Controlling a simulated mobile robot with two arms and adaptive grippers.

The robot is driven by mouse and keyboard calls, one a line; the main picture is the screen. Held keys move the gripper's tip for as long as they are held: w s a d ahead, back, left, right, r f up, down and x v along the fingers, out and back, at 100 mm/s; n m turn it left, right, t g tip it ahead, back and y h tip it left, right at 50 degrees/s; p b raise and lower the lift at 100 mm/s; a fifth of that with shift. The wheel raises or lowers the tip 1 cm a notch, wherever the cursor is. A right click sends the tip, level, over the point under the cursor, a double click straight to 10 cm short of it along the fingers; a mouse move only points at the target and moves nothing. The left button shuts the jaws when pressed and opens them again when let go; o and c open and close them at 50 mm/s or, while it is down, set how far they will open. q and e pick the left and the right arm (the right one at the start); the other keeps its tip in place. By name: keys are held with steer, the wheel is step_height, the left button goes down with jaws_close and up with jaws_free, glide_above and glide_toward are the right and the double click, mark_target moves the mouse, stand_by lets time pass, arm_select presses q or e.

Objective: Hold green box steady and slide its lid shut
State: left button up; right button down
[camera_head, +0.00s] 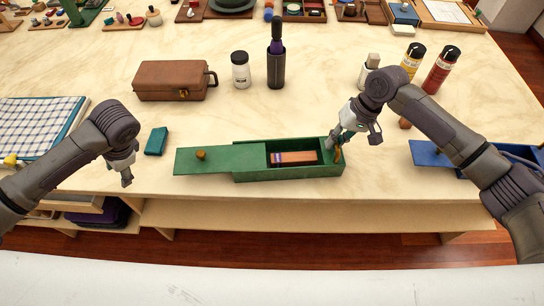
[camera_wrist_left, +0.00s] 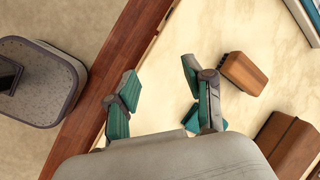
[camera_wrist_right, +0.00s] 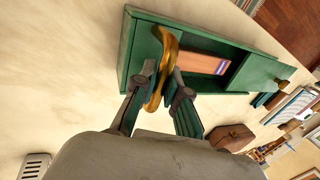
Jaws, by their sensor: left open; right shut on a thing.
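The green box (camera_head: 290,172) sits near the table's front edge. Its green lid (camera_head: 215,163), with a round brass knob (camera_head: 201,155), is slid partly out to the left. The open right part of the box shows a brown block with coloured stripes (camera_head: 295,157) inside. My right gripper (camera_head: 336,140) is shut on the brass handle (camera_wrist_right: 160,70) at the box's right end. The handle passes between its fingers in the right wrist view. My left gripper (camera_head: 127,178) is open and empty, left of the lid and apart from it, near the table's front edge.
A small teal block (camera_head: 156,141) lies behind the lid's left end. A brown case (camera_head: 172,80), a white jar (camera_head: 240,70) and a bottle in a dark holder (camera_head: 276,68) stand behind. A blue box (camera_head: 428,153) is at the right. A folded checked cloth (camera_head: 40,122) lies left.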

mark_target(200, 153)
arm_select(q)
steer(key=w+d+r+m+h, duration=0.1)
steer(key=d, duration=0.3)
steer(key=w+d+r+m+h, duration=0.1)
steer(key=w+d+m, duration=0.1)
steer(key=d, duration=0.2)
steer(key=w+d+r+m+h, duration=0.1)
steer(key=w+d+r+m, duration=0.1)
steer(key=d, duration=0.2)
steer(key=shift+w, duration=0.15)
steer(key=d+r+m, duration=0.1)
steer(key=d, duration=0.1)
steer(key=w+d+r+m+h, duration=0.1)
steer(key=d, duration=0.2)
steer(key=d+r+m+h, duration=0.1)
steer(key=d+r+m, duration=0.1)
steer(key=shift+w+d, duration=0.3)
steer(key=shift+w, duration=0.05)
steer(key=shift+f, duration=4.9)
steer(key=shift+c, duration=0.5)
steer(key=shift+s, duration=0.1)
steer(key=c, duration=0.8)
steer(key=shift+c, duration=0.2)
